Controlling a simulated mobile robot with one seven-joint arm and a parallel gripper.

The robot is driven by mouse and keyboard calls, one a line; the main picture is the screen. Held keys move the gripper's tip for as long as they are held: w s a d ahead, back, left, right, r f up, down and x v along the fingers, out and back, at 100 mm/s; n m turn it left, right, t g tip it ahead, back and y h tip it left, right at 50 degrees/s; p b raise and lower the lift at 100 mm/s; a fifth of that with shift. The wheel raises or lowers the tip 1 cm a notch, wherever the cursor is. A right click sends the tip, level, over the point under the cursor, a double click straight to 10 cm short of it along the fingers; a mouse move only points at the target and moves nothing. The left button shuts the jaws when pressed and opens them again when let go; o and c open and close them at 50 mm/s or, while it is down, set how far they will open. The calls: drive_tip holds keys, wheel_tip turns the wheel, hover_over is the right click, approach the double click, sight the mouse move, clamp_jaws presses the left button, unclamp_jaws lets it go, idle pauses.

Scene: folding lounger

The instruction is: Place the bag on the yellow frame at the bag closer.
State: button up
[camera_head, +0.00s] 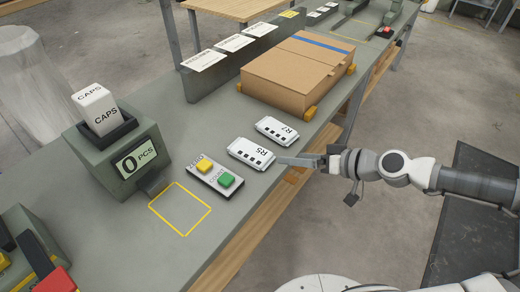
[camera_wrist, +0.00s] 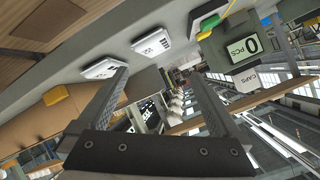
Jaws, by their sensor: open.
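A yellow frame (camera_head: 180,209) is marked on the grey bench in front of a counting machine (camera_head: 118,150) that reads "0 PCS"; it is empty. Another, smaller yellow outline (camera_head: 357,27) shows at the far end of the bench. I cannot tell which device is the bag closer, and no bag is clearly identifiable. Two white labelled pieces, R5 (camera_head: 251,153) and R7 (camera_head: 276,130), lie on the bench; both also show in the wrist view. My gripper (camera_head: 290,160) is open and empty, beside R5 at the bench's front edge; its spread fingers show in the wrist view (camera_wrist: 160,82).
A button panel (camera_head: 214,175) with yellow and green buttons lies between R5 and the yellow frame. A cardboard box (camera_head: 297,72) stands behind R7. A device with a red part (camera_head: 48,275) is at the lower left. Label cards (camera_head: 234,43) stand along the back rail.

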drive_tip(key=r+m+p, duration=0.1)
drive_tip(key=m, duration=0.4)
drive_tip(key=m+g+h+p, duration=0.25)
drive_tip(key=m+p, duration=0.45)
drive_tip(key=m, duration=1.7)
approach(253, 152)
drive_tip(key=a+f+b, duration=0.1)
drive_tip(key=b, duration=0.1)
drive_tip(key=w+a+f+b, duration=0.1)
drive_tip(key=shift+w+a+m+t+h+b, duration=0.1)
drive_tip(key=shift+a+m+t+h+b, duration=0.2)
drive_tip(key=shift+t+h+b, duration=0.05)
drive_tip(key=b+x, duration=0.1)
drive_tip(key=x, duration=0.3)
drive_tip(key=shift+d+f, duration=0.15)
drive_tip(key=shift+f, duration=0.05)
drive_tip(key=shift+w+a+f, duration=0.1)
drive_tip(key=shift+a+f, duration=0.2)
drive_tip(key=shift+f, duration=0.05)
drive_tip(key=shift+c, duration=0.2)
